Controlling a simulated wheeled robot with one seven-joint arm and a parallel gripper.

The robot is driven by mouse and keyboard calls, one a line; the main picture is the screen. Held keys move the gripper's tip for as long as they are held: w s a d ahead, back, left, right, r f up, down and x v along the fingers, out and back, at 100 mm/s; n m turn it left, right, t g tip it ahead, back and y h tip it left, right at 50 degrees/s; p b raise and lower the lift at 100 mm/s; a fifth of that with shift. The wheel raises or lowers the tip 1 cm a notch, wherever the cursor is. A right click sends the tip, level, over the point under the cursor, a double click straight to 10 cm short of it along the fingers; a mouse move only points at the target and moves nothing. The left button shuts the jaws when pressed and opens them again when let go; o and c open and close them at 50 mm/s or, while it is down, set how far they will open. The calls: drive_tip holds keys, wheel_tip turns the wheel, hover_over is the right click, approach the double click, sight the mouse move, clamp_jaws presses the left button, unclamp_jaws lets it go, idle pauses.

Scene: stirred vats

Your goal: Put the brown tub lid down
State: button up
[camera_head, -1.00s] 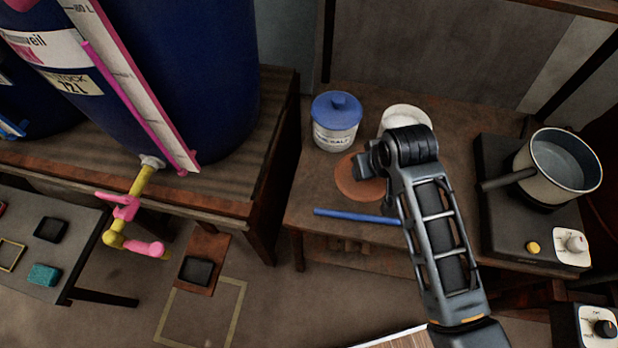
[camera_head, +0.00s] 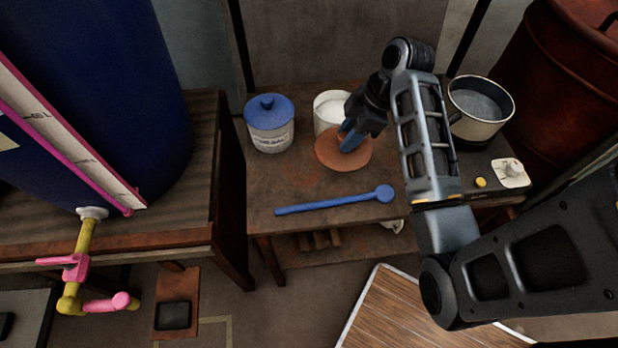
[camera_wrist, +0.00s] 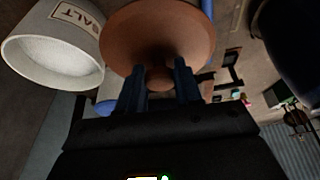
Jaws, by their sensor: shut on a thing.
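The brown tub lid (camera_head: 330,152) is a round reddish-brown disc with a knob. My gripper (camera_head: 349,140) is shut on its knob, seen clearly in the wrist view (camera_wrist: 158,82), where the lid (camera_wrist: 158,35) spreads beyond the fingers. The lid is over the wooden table, just in front of an open white tub (camera_head: 325,116) of white grains. I cannot tell whether it touches the table. In the wrist view the tub (camera_wrist: 50,45) shows the word SALT and stands beside the lid.
A white jar with a blue lid (camera_head: 268,107) stands left of the tub. A blue ladle (camera_head: 335,201) lies near the table's front edge. A pot (camera_head: 478,118) sits at the right. The table (camera_head: 275,180) is bare left of the lid, with a faint reddish patch.

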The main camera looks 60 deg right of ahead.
sight(318, 147)
drive_tip(key=s, duration=0.1)
drive_tip(key=s+d, duration=0.1)
drive_tip(key=n, duration=0.1)
drive_tip(key=shift+s+d+r, duration=0.3)
drive_tip(key=shift+s, duration=0.1)
drive_tip(key=shift+f+b, duration=0.2)
drive_tip(key=shift+b, duration=0.25)
drive_tip(key=shift+g, duration=0.3)
drive_tip(key=w+a+f+b, duration=0.1)
drive_tip(key=b, duration=0.1)
drive_tip(key=w+a+f+b, duration=0.1)
drive_tip(key=w+f+b, duration=0.1)
drive_tip(key=w+a+f+b, duration=0.1)
drive_tip(key=w+b, duration=0.1)
drive_tip(key=shift+w+a+f, duration=0.2)
drive_tip(key=shift+a+f, duration=0.05)
drive_tip(key=shift+a, duration=0.1)
drive_tip(key=w, duration=0.1)
drive_tip(key=w+a+f, duration=0.1)
drive_tip(key=w+a, duration=0.1)
drive_tip(key=shift+w+a+f+p, duration=0.2)
drive_tip(key=shift+w+f+p, duration=0.15)
drive_tip(key=shift+f, duration=2.1)
drive_tip(key=shift+f, duration=0.15)
drive_tip(key=o, duration=1)
